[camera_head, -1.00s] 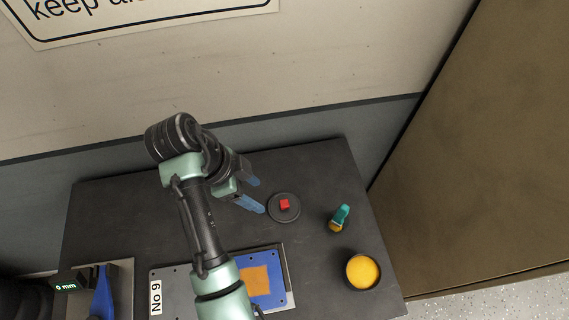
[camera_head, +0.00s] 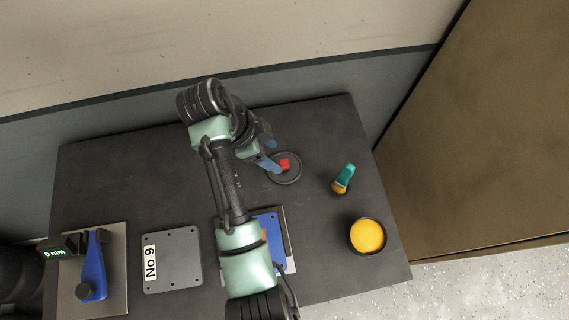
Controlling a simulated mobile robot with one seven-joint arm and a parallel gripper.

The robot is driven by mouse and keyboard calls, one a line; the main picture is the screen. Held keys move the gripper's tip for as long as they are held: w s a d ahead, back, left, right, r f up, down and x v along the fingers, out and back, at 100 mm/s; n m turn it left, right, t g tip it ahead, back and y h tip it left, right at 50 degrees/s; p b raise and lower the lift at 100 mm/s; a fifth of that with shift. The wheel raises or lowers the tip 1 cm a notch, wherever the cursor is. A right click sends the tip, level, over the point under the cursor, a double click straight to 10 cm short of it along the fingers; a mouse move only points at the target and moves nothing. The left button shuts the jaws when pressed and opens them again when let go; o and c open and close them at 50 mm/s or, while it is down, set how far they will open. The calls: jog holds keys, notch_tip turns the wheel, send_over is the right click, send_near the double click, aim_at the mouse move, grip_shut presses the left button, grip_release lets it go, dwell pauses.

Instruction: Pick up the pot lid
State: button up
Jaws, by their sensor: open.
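My gripper (camera_head: 271,155) is open, with blue fingers. One finger reaches over the lid's left part, close to the left side of the knob; the other is farther back. I cannot tell whether a finger touches the knob.
Right of the lid stand a teal and yellow object (camera_head: 344,177) and a dark round pot with yellow contents (camera_head: 368,236). A No 9 plate (camera_head: 172,262), a blue plate (camera_head: 283,240) and a blue-handled device (camera_head: 93,270) lie in front. The table's back left is clear.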

aim_at(284, 163)
jog(key=x, duration=0.2)
jog(key=p+x, duration=0.1)
jog(key=x, duration=0.1)
jog(key=shift+s+d+f, duration=0.1)
jog(key=shift+s+d, duration=0.1)
jog(key=shift+d, duration=0.2)
grip_shut()
